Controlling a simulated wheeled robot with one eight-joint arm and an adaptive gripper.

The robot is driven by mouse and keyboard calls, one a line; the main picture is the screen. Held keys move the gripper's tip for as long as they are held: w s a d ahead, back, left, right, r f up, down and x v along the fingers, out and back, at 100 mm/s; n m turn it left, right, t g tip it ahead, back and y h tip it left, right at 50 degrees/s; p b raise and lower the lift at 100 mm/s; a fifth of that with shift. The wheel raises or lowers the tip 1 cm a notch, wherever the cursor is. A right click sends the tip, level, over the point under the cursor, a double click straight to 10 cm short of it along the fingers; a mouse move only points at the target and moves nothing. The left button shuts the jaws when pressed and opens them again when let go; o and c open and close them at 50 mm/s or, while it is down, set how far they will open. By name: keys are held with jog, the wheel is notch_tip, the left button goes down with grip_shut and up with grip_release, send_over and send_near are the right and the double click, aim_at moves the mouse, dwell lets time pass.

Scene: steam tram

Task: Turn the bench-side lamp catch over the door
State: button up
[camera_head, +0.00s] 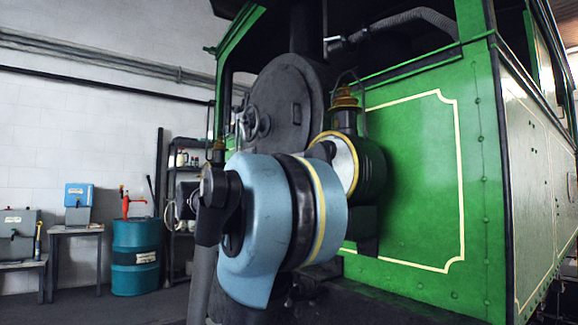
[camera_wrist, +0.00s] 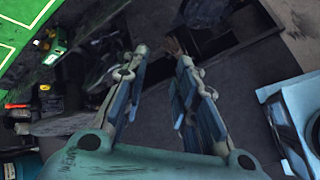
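The round lamp (camera_head: 371,165) with a brass top and pale glass front is on the green tram front, right of the dark round smokebox door (camera_head: 280,105). A second brass-topped lamp (camera_head: 217,152) shows at the left, the bench side, mostly hidden behind my blue-grey arm. I cannot make out its door or catch in either view. My gripper (camera_wrist: 162,58) shows in the wrist view with its two fingers apart and nothing between them. In the head view it is hidden behind my arm.
A bench (camera_head: 75,231) with a blue box, a teal drum (camera_head: 136,258) with a red pump, and a dark shelf rack (camera_head: 186,205) stand at the left. The tram's green front panel (camera_head: 415,180) fills the right. Dark floor shows between the drum and the bench.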

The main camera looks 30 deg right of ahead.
jog(key=w+d+r+n+h, duration=0.3)
jog(key=w+r, duration=0.1)
jog(key=r, duration=0.6)
jog(key=w+d+r+n+h, duration=0.25)
jog(key=w+r, duration=0.25)
jog(key=r, duration=0.6)
jog(key=w+d+r+n+h, duration=0.3)
jog(key=w+d+r, duration=0.1)
jog(key=r, duration=0.6)
jog(key=w+d, duration=0.1)
jog(key=d, duration=1.5)
jog(key=shift+w+d, duration=0.35)
jog(key=shift+w, duration=0.05)
grip_shut()
